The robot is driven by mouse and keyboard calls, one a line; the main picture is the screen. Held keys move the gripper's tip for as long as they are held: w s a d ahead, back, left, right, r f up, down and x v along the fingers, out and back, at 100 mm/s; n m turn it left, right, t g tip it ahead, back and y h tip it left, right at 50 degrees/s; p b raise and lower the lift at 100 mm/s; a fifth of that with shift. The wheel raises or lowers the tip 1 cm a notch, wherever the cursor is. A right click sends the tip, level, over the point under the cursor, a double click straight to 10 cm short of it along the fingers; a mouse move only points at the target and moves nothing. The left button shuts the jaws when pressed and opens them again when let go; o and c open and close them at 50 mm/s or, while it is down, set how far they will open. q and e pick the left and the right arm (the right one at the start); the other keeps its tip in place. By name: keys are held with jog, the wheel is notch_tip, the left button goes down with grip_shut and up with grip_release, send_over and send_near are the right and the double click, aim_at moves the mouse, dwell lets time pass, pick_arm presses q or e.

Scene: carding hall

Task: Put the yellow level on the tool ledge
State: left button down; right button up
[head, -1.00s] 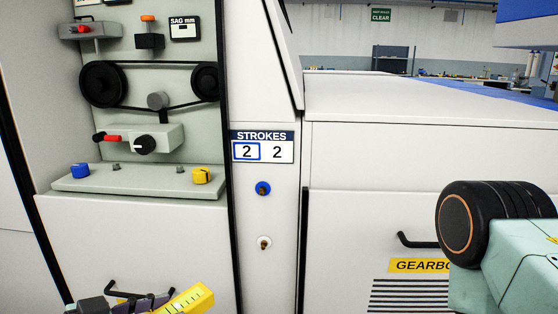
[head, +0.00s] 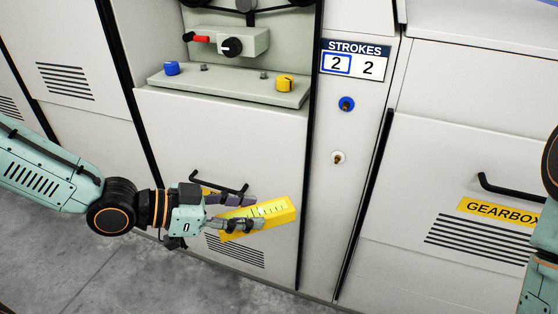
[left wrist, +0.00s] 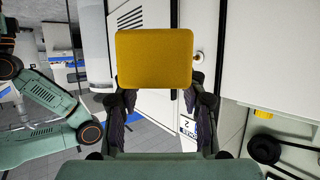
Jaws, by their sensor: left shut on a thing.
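The yellow level (head: 276,210) is a bright yellow bar with dark marks along its face. My left gripper (head: 245,212) is shut on it and holds it in the air in front of the lower cabinet panel, tilted slightly up to the right. In the left wrist view the level (left wrist: 154,58) shows as a broad yellow face between the fingers. The tool ledge, seemingly the grey shelf (head: 225,87), is above the gripper and apart from the level. My right gripper is out of the picture; only part of that arm shows at the right edge.
A black handle (head: 218,182) sticks out behind my left gripper. A control box with a red lever (head: 201,39) is above the ledge.

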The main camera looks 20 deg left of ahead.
aim_at(267, 207)
pick_arm(q)
jog(key=shift+d+r+m+g+h, duration=0.25)
jog(key=shift+d+r+m+g, duration=0.25)
jog(key=shift+d, duration=0.25)
jog(key=shift+d+r+m+g+h, duration=0.35)
jog(key=shift+d+m+g, duration=0.15)
jog(key=shift+d, duration=0.2)
jog(key=shift+d+r+m+g+h, duration=0.2)
jog(key=shift+d+r+m+g, duration=0.25)
jog(key=shift+d, duration=0.3)
jog(key=d+r+m+g, duration=0.4)
jog(key=d+m+g, duration=0.1)
jog(key=d+g, duration=0.1)
jog(key=shift+d+r+h, duration=0.2)
jog(key=shift+d+h, duration=0.2)
jog(key=shift+d, duration=0.35)
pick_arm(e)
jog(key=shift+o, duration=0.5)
